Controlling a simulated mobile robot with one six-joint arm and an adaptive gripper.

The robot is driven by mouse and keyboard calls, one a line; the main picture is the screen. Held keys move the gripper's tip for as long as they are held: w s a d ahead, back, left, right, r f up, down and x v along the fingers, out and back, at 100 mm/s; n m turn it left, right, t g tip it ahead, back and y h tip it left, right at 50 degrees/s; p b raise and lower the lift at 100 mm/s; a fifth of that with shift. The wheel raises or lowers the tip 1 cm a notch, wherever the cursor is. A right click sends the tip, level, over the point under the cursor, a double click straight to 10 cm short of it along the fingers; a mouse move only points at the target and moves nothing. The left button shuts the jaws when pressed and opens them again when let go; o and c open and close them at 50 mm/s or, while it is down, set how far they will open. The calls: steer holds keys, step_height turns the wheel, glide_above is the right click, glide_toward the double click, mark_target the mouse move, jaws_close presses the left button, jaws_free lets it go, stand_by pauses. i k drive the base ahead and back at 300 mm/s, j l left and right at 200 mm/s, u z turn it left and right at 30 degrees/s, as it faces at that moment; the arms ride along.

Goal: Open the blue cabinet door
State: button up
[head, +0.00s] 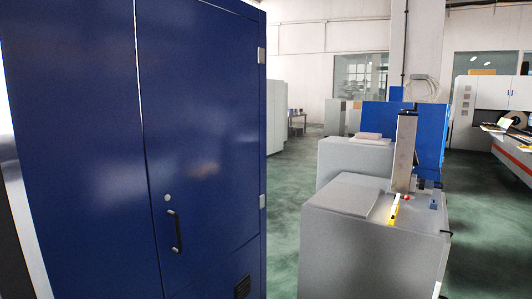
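The blue cabinet door (200,130) stands upright and close on the left of the head view. It looks shut, with a thin seam along its left edge. A black bar handle (175,231) sits low near that seam, with a small round lock (167,198) just above it. Hinges (262,55) show on the door's right edge. A dark vent (242,287) is near the bottom. My gripper is not in view.
Grey machine cabinets (330,235) stand to the right of the blue cabinet, with a blue panel (430,135) behind. Green floor (285,215) is free between them. A large white machine (490,105) is at the far right.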

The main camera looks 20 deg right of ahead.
mark_target(198, 68)
steer(key=i+j, duration=0.65)
steer(key=i, duration=0.15)
steer(key=u, duration=0.05)
